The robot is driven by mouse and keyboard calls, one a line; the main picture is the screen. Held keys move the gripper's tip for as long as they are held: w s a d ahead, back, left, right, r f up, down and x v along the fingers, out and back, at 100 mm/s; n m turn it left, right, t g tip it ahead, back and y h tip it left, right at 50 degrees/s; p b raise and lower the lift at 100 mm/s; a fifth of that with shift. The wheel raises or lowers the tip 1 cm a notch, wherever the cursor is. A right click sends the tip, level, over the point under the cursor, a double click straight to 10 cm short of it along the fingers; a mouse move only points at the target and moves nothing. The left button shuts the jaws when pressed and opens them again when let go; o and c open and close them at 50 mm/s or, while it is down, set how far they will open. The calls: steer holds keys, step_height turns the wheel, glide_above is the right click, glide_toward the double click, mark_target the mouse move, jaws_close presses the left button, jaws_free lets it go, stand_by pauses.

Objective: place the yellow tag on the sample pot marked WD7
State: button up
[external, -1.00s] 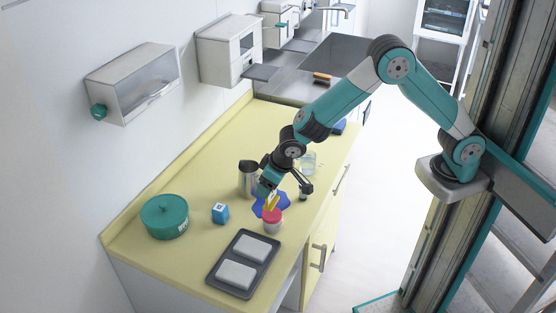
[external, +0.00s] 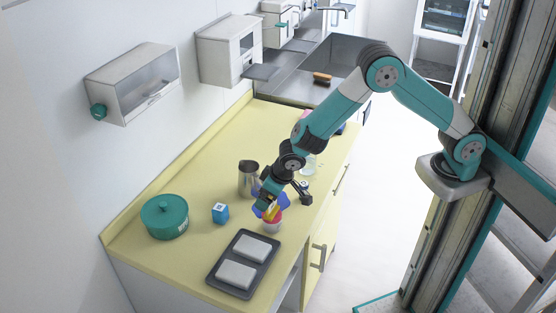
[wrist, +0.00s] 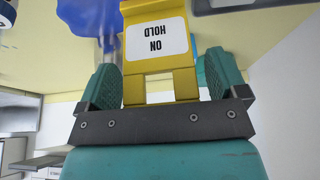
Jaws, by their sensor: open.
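The yellow tag (wrist: 157,45) carries a white label reading ON HOLD, upside down in the wrist view. It stands between my gripper's (wrist: 162,68) two teal fingers, with a gap on each side. In the external view my gripper (external: 268,203) is low over the counter, open, around the yellow tag (external: 271,211). The tag overlaps the red top of a small pale sample pot (external: 272,226). I cannot tell whether the tag rests on it. No WD7 marking is readable on the pot.
A grey tray with white pads (external: 218,279) lies in front of the pot.

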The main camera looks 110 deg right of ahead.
steer(key=shift+r, duration=0.15)
steer(key=shift+r, duration=0.2)
steer(key=s+a+r+n+y+b, duration=0.1)
steer(key=s+a+r, duration=0.2)
steer(key=a+r, duration=0.3)
steer(key=s+a+r+n+y+b, duration=0.1)
steer(key=s+a+r+n, duration=0.2)
steer(key=r, duration=0.4)
steer(key=s+a+r+n+g+y, duration=0.1)
steer(key=s+a+r+n+y, duration=0.1)
steer(key=s+a+n, duration=0.4)
steer(key=s+a+r+n+g+y, duration=0.2)
steer(key=s+a+n, duration=0.4)
steer(key=s+a, duration=1.1)
steer(key=s+y, duration=0.1)
steer(key=s, duration=0.3)
steer(key=shift+a+r, duration=0.2)
steer(key=shift+r, duration=0.2)
